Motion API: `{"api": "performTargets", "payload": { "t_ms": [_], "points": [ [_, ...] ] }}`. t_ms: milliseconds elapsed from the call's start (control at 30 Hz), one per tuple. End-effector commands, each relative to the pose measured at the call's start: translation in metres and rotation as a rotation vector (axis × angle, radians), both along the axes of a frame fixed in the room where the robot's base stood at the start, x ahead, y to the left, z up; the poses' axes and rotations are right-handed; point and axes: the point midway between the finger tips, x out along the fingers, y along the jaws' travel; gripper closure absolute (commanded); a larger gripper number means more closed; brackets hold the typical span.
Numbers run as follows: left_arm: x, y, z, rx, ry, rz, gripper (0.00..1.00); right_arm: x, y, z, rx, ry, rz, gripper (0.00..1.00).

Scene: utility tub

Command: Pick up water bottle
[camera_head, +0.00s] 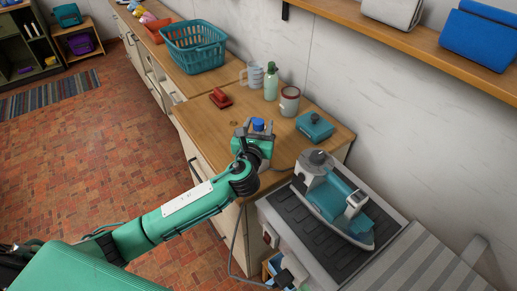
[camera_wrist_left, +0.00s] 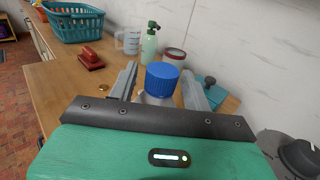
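The water bottle shows mainly as a blue cap (camera_head: 258,124) above the wooden counter; its body is mostly hidden by my left gripper. In the left wrist view the blue cap (camera_wrist_left: 163,78) and a bit of pale body stand between the two grey fingers. My left gripper (camera_head: 256,131) is open, with one finger on each side of the bottle. A small gap shows between the left finger and the bottle; contact on the right side is unclear. The bottle looks upright. My right gripper is not in view.
On the counter (camera_head: 205,138) are a red brush (camera_head: 220,98), a measuring cup (camera_head: 254,75), a green spray bottle (camera_head: 271,82), a tin (camera_head: 289,101), a teal box (camera_head: 315,126) and a teal basket (camera_head: 195,47). A teal-and-grey boat-shaped object (camera_head: 335,200) sits at right.

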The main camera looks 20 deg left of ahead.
Motion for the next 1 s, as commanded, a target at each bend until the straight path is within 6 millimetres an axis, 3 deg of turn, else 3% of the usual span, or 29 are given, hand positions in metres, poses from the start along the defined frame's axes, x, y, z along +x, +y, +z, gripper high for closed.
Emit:
{"api": "performTargets", "payload": {
  "t_ms": [33,233,733,867,1000],
  "points": [
    [0.0,0.0,0.0,0.0,0.0,0.0,0.62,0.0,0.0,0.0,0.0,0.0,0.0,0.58],
    [0.0,0.0,0.0,0.0,0.0,0.0,1.0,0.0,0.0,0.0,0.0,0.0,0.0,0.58],
    [0.0,0.0,0.008,-0.001,-0.003,0.001,1.0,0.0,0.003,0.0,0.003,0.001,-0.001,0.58],
    [0.0,0.0,0.023,-0.001,-0.005,0.0,1.0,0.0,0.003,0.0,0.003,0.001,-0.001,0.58],
    [0.0,0.0,0.053,-0.003,-0.008,-0.001,1.0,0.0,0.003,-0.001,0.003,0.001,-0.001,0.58]
  ]
}}
